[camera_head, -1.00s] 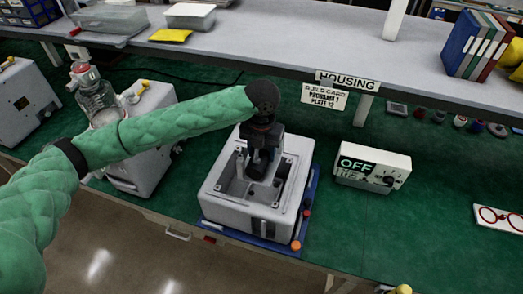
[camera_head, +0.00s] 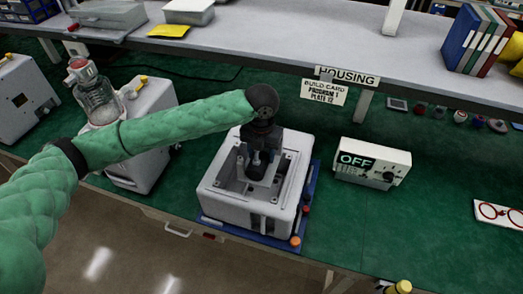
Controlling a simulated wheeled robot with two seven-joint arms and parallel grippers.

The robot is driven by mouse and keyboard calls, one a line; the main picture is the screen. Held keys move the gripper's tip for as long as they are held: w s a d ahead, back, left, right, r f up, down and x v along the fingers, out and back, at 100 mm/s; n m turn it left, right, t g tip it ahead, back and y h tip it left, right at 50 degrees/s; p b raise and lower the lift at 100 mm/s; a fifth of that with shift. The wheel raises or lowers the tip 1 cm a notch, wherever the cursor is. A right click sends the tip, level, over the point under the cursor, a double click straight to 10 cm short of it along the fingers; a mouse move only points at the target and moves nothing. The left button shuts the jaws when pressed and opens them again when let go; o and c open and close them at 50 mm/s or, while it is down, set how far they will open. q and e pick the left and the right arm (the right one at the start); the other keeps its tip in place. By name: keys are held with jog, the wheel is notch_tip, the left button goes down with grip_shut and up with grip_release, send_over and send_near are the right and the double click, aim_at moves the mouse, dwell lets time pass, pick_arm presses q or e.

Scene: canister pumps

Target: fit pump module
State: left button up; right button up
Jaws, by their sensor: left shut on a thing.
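The white pump housing (camera_head: 240,212) is an open-topped box on a blue plate (camera_head: 270,241) on the green mat. My left gripper (camera_head: 262,148) points down over its opening. It is shut on the pump module (camera_head: 258,172), a dark rounded part with a light grey plate, which sits at or inside the opening. I cannot tell whether the module touches the housing floor. The gripper and wrist hide part of the module and the housing's back rim. My right gripper is not in view.
An instrument box reading OFF (camera_head: 372,163) stands right of the housing. A glass bottle (camera_head: 97,98) and a grey-white unit (camera_head: 146,165) stand left, close to my left arm. A shelf (camera_head: 290,45) runs along the back. The mat right of the housing is mostly clear.

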pick_arm(q)
jog(key=shift+f+b, duration=0.65)
jog(key=shift+f, duration=1.4)
jog(key=shift+f+b, duration=0.4)
jog(key=shift+f, duration=1.05)
jog(key=shift+f+b, duration=1.15)
jog(key=shift+f, duration=1.65)
jog(key=shift+f+b, duration=0.4)
jog(key=shift+f, duration=0.8)
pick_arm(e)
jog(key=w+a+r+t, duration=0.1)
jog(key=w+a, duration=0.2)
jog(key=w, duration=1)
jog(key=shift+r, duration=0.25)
